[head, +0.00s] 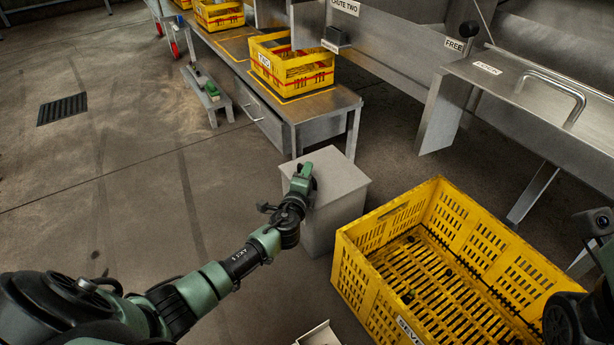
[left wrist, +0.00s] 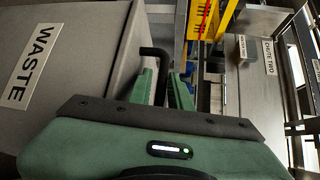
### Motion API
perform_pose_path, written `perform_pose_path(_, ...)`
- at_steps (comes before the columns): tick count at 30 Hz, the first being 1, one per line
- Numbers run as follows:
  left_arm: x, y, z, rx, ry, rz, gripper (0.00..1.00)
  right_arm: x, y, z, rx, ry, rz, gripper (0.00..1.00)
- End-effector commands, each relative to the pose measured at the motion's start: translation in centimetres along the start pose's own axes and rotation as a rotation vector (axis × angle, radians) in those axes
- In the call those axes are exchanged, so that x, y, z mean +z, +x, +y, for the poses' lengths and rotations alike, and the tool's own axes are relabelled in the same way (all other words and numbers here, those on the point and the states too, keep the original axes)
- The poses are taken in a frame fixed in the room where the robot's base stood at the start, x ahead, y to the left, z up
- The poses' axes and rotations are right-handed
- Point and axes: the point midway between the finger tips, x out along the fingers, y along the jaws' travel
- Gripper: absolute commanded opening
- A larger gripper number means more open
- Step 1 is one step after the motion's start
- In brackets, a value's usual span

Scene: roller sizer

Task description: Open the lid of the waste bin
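The waste bin (head: 335,195) is a grey box with a flat top, standing on the floor left of the large yellow crate; its lid looks closed. In the left wrist view its side carries a WASTE label (left wrist: 30,65). A bent black handle (left wrist: 153,52) shows in that view, between the green fingers of my left gripper (left wrist: 164,78). My right gripper is not visible.
A large yellow crate (head: 350,275) stands right of the bin. A steel table (head: 320,103) with yellow crates (head: 290,72) is behind it. A steel panel with a bar handle (head: 577,100) is at the right. The floor at the left is mostly clear.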

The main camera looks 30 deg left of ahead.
Motion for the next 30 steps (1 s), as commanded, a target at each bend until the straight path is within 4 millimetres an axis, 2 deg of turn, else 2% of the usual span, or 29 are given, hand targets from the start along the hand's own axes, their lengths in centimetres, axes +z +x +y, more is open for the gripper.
perform_pose_path(8,-0.03,0.32,-0.05,0.0,0.0,0.001,0.19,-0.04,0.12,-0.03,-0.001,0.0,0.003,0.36)
perform_pose_path(9,-0.03,0.32,-0.05,0.0,0.0,0.001,0.16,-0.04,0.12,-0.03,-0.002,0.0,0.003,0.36)
perform_pose_path(11,-0.03,0.31,-0.04,0.0,0.0,0.001,0.0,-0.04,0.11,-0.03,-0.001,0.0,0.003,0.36)
perform_pose_path(30,-0.09,0.26,0.04,0.001,0.0,0.002,0.0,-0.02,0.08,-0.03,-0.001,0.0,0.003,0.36)
